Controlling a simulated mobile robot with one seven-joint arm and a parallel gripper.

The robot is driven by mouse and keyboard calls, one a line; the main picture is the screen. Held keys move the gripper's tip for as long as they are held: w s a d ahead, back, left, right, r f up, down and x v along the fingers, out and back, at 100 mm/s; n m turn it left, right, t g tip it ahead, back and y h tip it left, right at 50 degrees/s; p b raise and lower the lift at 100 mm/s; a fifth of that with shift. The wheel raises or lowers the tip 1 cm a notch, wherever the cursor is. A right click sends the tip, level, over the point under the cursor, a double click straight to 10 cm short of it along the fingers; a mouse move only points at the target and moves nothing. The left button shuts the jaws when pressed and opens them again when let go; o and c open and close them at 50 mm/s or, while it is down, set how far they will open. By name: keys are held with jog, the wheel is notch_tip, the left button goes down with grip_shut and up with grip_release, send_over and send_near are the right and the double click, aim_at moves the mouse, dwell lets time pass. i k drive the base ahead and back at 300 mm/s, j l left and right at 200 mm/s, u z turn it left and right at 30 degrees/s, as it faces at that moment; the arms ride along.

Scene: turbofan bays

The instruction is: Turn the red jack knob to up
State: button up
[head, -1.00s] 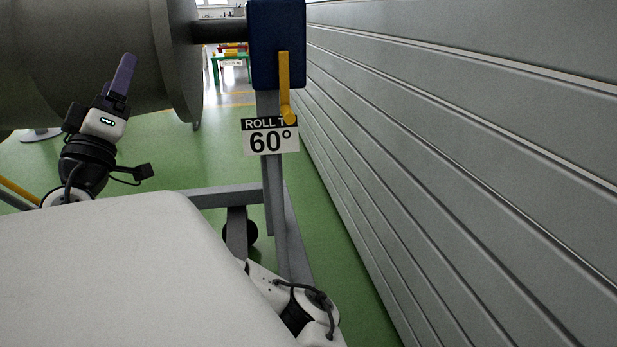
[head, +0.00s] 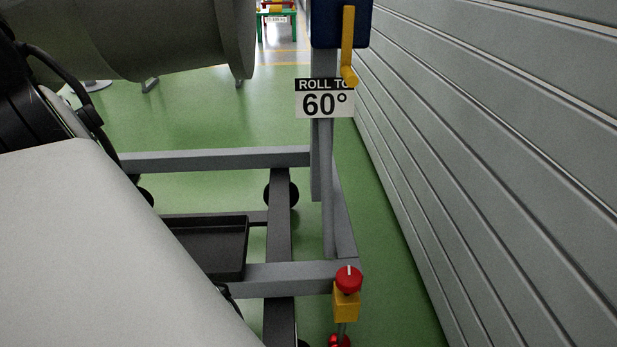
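The red jack knob (head: 348,281) sits on top of a yellow block (head: 346,305) at the lower right corner of the grey stand frame. A white mark on the knob points away from me, toward the top of the picture. A red part (head: 339,341) shows below the block at the picture's bottom edge. My gripper is not in view; only part of my arm shows at the left edge.
The grey frame (head: 215,160) carries a black tray (head: 205,248) and a "ROLL TO 60°" sign (head: 324,104). A yellow crank handle (head: 348,45) hangs from a blue box (head: 324,28). A grey slatted wall (head: 480,150) runs close along the right.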

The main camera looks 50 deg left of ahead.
aim_at(348, 279)
jog(key=k+l+u, duration=0.15)
jog(key=u, duration=0.95)
jog(key=k+l, duration=0.1)
jog(key=k, duration=0.25)
jog(key=k+l, duration=0.1)
jog(key=k, duration=0.3)
